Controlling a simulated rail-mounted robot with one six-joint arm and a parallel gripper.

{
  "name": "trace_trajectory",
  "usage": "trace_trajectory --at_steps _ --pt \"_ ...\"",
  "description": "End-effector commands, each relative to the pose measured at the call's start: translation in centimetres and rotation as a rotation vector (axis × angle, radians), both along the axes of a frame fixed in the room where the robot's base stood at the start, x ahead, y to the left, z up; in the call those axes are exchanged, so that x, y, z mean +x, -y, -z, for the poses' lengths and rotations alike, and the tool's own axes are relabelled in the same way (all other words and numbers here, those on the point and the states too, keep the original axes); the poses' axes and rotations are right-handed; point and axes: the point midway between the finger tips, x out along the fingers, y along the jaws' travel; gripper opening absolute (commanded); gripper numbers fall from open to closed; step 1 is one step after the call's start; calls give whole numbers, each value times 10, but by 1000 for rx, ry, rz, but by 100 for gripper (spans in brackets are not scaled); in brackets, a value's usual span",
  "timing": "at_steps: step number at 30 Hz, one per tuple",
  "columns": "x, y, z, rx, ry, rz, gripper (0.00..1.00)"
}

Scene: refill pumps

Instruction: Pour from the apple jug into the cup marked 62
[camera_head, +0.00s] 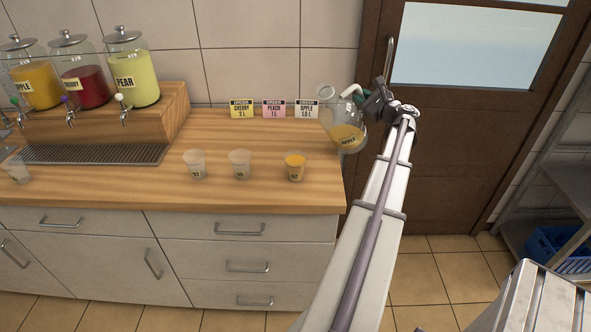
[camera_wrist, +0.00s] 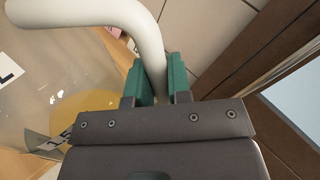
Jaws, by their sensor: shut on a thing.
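The apple jug (camera_head: 346,130) is a clear jug with orange-yellow juice in its lower part and an apple label. It is tilted, off the counter, near the counter's right end. My gripper (camera_head: 361,94) is shut on its white handle; the green fingers (camera_wrist: 159,78) clasp the handle (camera_wrist: 150,45) in the wrist view. The cup marked 62 (camera_head: 295,172) appears to be the rightmost cup, which stands upright on the counter with orange-yellow juice in it. It is below and left of the jug. Its small number is hard to read.
Two other clear cups, one in the middle (camera_head: 240,165) and one further left (camera_head: 195,165), look empty. Another cup (camera_head: 18,171) stands at the far left. Three order cards (camera_head: 274,109) stand at the back. Dispensers (camera_head: 131,75) stand on a wooden riser. A door (camera_head: 440,130) is at right.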

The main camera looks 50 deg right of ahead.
Motion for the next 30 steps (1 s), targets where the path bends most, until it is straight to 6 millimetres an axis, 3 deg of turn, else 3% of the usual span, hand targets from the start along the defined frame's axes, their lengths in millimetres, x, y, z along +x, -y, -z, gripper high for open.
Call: trace_trajectory --at_steps 5,16,30 --pt "-2 10 2 134 28 1 0" --pt "-3 15 -1 173 36 2 0" --pt "-12 58 -19 524 108 1 0"
